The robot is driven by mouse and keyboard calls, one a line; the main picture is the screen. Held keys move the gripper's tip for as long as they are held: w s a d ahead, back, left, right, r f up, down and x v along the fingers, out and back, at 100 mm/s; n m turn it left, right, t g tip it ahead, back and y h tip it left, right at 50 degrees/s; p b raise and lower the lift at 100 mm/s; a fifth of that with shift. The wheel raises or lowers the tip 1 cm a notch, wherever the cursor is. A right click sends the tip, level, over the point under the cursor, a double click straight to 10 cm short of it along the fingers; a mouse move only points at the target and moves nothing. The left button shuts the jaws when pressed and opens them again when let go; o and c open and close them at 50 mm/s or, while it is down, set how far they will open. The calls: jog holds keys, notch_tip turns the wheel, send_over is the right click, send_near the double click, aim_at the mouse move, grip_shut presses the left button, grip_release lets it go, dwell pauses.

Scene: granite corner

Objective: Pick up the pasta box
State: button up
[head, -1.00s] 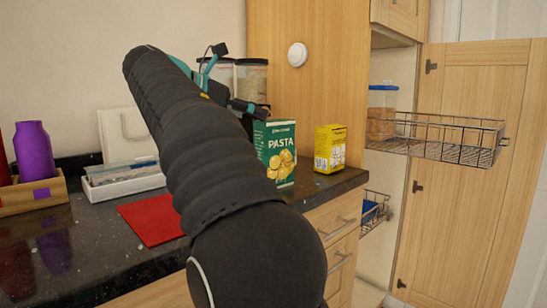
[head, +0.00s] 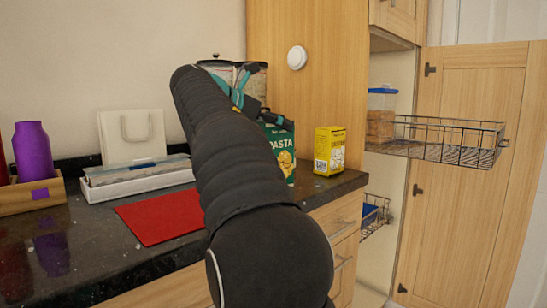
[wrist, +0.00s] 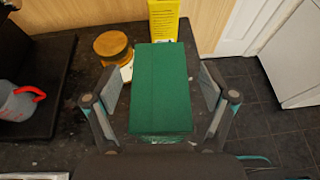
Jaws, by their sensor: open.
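The green pasta box (head: 282,150) stands upright on the dark counter, with yellow pasta pictured on its front. My arm hides its left part in the head view. In the wrist view the box (wrist: 162,88) shows from above as a plain green top, between the two fingers of my gripper (wrist: 160,100). The gripper is open, with one finger left of the box and one right of it. A gap shows on each side, wider on the right. In the head view the gripper (head: 272,118) is at the box's upper part, partly hidden by my arm.
A yellow box (head: 329,150) stands just right of the pasta box. A jar with a brown lid (wrist: 111,44) is close behind the left finger. A red mat (head: 160,215), a white tray (head: 138,180) and a purple bottle (head: 34,150) are left. A wire basket (head: 440,140) juts out at right.

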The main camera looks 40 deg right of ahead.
grip_shut()
jog(key=shift+r, duration=0.1)
